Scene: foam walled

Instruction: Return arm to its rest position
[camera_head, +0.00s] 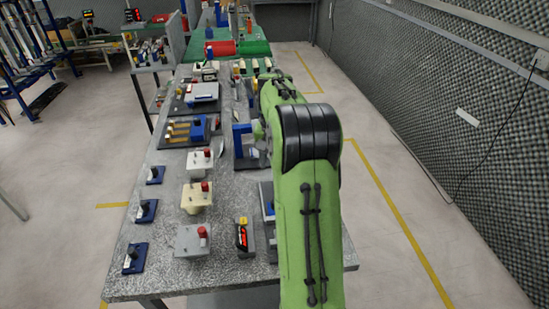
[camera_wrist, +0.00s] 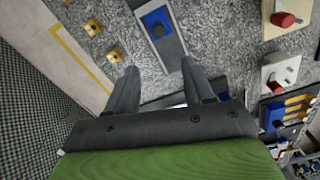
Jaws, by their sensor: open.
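My green arm (camera_head: 310,230) reaches from the lower right of the head view over the right side of the grey speckled table (camera_head: 165,255). Its black elbow joint stands high and hides much of what lies behind it. My gripper's fingers are not clear in the head view. In the wrist view my gripper (camera_wrist: 158,76) is open, with two grey fingers apart and nothing between them. Beyond the fingertips a blue block with a dark knob (camera_wrist: 158,22) sits on a grey plate, apart from the fingers.
Boxes with red buttons (camera_head: 197,197) and small blue knob units (camera_head: 146,210) line the table's left half. A blue upright part (camera_head: 241,140) is close beside the arm. A textured wall (camera_head: 440,110) is at right, beyond open floor.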

